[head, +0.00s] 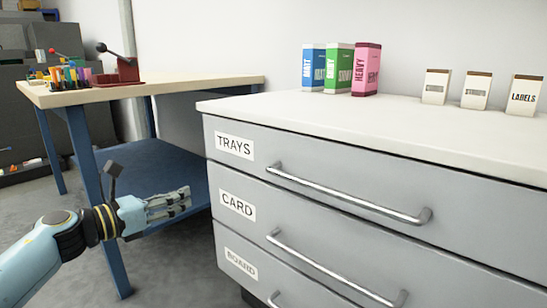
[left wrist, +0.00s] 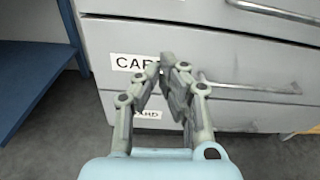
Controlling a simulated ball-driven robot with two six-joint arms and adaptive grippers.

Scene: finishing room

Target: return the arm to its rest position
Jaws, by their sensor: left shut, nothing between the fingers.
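My left gripper (head: 183,200) comes in from the lower left in the head view. It is shut and empty, held in the air in front of the blue shelf table and left of the grey drawer cabinet (head: 300,160). In the left wrist view my left gripper (left wrist: 172,62) has its fingertips together, in front of the cabinet's label CARD (left wrist: 134,64), which they partly cover. Whether the fingers touch the cabinet cannot be told. My right gripper is not in view.
The cabinet's drawers look closed, with bar handles (head: 345,194). A blue-legged table (head: 190,84) with tools stands behind at left. Grey floor (head: 180,268) is clear below my gripper.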

